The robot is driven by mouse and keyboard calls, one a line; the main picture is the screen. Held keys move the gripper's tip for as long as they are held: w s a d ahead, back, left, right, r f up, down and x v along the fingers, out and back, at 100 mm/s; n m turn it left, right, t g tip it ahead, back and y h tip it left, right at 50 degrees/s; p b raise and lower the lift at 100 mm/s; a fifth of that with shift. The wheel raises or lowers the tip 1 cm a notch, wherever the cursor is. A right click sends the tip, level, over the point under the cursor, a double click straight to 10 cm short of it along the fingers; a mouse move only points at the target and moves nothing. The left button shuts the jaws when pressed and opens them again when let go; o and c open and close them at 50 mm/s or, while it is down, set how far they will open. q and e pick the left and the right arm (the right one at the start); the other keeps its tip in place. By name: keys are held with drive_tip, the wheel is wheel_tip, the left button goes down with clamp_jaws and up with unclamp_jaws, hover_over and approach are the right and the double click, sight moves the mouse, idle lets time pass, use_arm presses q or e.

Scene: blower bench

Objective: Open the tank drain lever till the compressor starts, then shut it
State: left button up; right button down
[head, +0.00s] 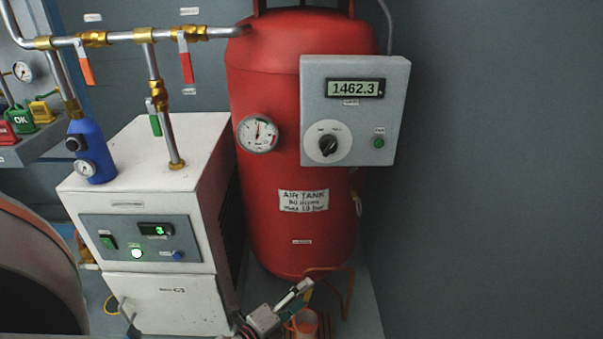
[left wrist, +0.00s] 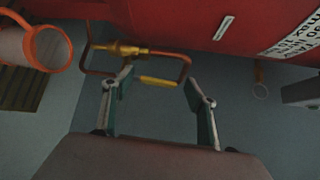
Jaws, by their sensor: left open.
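The red air tank (head: 295,230) stands in the middle of the head view. Under it, in the left wrist view, is a brass drain valve (left wrist: 122,48) on copper pipe, with a yellow-sleeved lever (left wrist: 158,81). My left gripper (left wrist: 160,82) is open. Its two green-padded fingers point at the lever, and the yellow sleeve shows between the fingertips; I see no grip on it. In the head view the left gripper (head: 300,300) is low in front of the tank and hides most of the valve. My right gripper is in neither view.
An orange-rimmed cup (left wrist: 50,47) is left of the valve in the left wrist view. A grey panel (head: 393,100) on the tank reads 1462.3. A white dryer cabinet (head: 160,305) stands left of the tank. The floor to the right looks clear.

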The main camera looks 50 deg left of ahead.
use_arm(q)
wheel_tip(320, 180, up, 10)
idle(0.5)
drive_tip(key=shift+d+f, duration=0.1)
idle(0.4)
